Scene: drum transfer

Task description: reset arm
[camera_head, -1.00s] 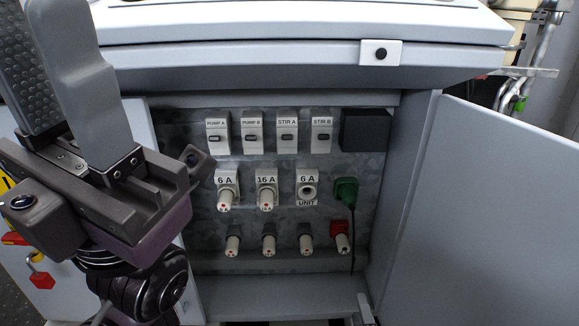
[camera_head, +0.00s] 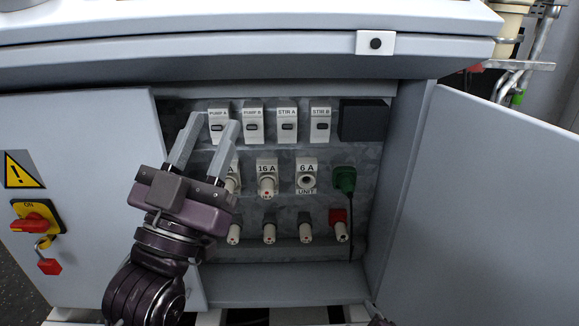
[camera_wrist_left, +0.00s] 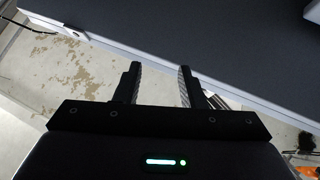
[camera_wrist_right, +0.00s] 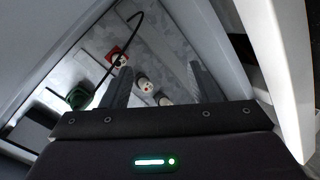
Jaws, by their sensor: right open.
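My left gripper (camera_head: 214,120) is in front of the left part of an open electrical cabinet (camera_head: 380,235). Its fingers are apart with nothing between them, overlapping the PUMP A switch and the left 6 A label in the head view. The left wrist view also shows these fingers (camera_wrist_left: 158,68) open and empty, with a grey panel edge beyond. My right gripper (camera_wrist_right: 160,70) is open and empty in the right wrist view, pointing at the cabinet interior. A green plug (camera_wrist_right: 80,98) and a red connector (camera_wrist_right: 115,57) show beyond its fingers.
The cabinet door (camera_head: 500,190) stands open at the right. A left panel (camera_head: 90,200) carries a red-yellow switch (camera_head: 38,221) and a red padlock (camera_head: 49,266). The green plug (camera_head: 345,180) with its hanging cable sits inside. A grey ledge (camera_head: 230,55) overhangs the opening.

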